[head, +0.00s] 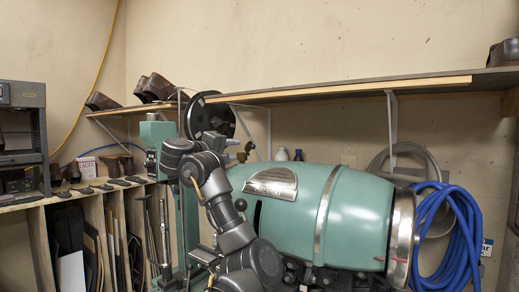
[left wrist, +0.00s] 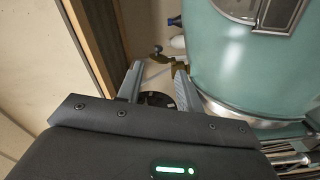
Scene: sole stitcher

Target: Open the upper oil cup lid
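A small brass fitting, seemingly the upper oil cup (head: 244,152), sits at the left end of the green machine barrel (head: 345,215). It also shows in the left wrist view as a brass piece (left wrist: 181,66) beside the barrel, with a small dark knob (left wrist: 157,50) to its left. I cannot tell whether its lid is open or shut. My left gripper (head: 230,143) is close to the fitting. In the wrist view, the gripper's two fingers (left wrist: 156,78) are apart with nothing held between them; the brass piece lies just past the right fingertip. My right gripper is out of view.
A wall shelf (head: 340,90) runs above and behind the barrel. A black wheel (head: 210,116) stands behind my left wrist. Pale bottles (head: 281,154) stand behind the barrel. A blue hose (head: 450,235) hangs at the right.

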